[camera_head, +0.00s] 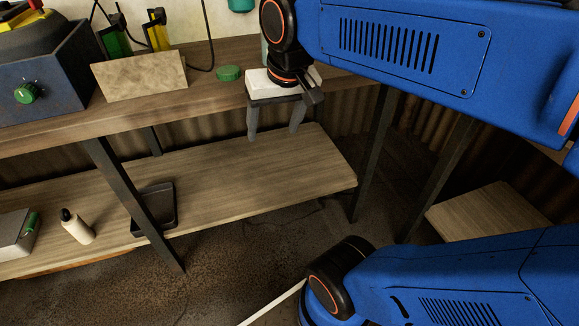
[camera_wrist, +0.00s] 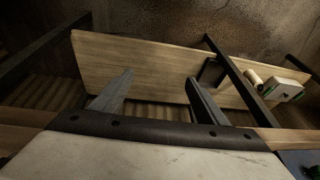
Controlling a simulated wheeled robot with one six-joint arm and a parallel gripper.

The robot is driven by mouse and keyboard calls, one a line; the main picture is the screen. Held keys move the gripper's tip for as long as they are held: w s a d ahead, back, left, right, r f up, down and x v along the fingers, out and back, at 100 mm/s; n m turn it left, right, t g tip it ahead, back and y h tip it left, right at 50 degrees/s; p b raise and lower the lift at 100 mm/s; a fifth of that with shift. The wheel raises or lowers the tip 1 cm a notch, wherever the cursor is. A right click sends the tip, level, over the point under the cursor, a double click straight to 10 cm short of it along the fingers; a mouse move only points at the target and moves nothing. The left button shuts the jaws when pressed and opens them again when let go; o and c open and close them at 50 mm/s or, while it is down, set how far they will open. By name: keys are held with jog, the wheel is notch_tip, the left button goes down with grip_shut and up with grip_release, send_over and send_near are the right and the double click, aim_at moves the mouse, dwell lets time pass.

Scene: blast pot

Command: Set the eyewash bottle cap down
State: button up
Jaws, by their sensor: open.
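A round green cap (camera_head: 229,73) lies flat on the worktop (camera_head: 205,91) in the head view, just left of my gripper's wrist. I take it to be the eyewash bottle cap. My gripper (camera_head: 273,136) points down in front of the worktop's front edge, right of the cap and apart from it. Its two fingers are spread with nothing between them. The wrist view also shows the open, empty fingers (camera_wrist: 159,78), with the lower shelf beyond. A pale green thing (camera_head: 264,52) stands behind my wrist, mostly hidden; I cannot tell whether it is the bottle.
A tan block (camera_head: 140,76) stands left of the cap. A dark blue box with a green knob (camera_head: 45,85) is farther left. The lower shelf (camera_head: 240,185) holds a white bottle (camera_head: 77,227), a black tray (camera_head: 154,207) and a grey box (camera_head: 15,235). Its right part is clear.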

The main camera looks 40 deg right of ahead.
jog(key=s+f+n+t, duration=0.1)
jog(key=s+f+n, duration=0.1)
jog(key=s+f, duration=0.4)
notch_tip(320, 180, down, 2)
jog(key=shift+f+n, duration=0.1)
jog(key=shift+n, duration=0.3)
